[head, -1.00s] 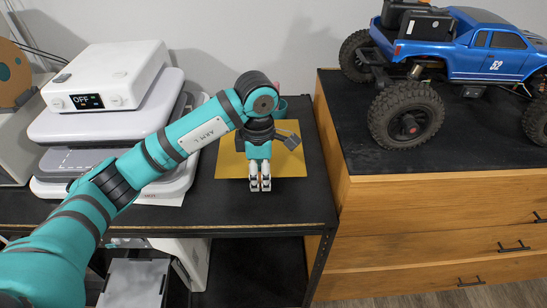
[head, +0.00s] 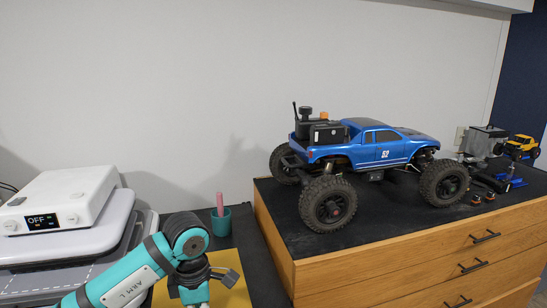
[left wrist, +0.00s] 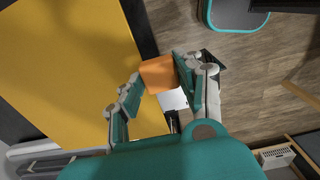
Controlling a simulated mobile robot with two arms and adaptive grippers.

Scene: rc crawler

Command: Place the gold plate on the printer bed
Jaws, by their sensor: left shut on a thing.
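The gold plate (head: 236,297) lies flat on the black table, partly cut off by the bottom of the head view. It fills the left of the left wrist view (left wrist: 65,65). My left gripper (left wrist: 158,76) is shut on an orange piece (left wrist: 155,73) near the plate's edge. I cannot tell whether this piece belongs to the plate. In the head view the gripper is low over the plate, its fingers cut off. A white device (head: 60,200) reading OFF stands on a pale layered machine (head: 60,245); I cannot tell which surface is the printer bed.
A teal cup (head: 221,222) with a pink stick stands behind the plate. A wooden drawer cabinet (head: 400,260) to the right carries a blue truck (head: 370,150) and a small yellow vehicle (head: 521,147). Wooden floor (left wrist: 245,75) shows beyond the table edge.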

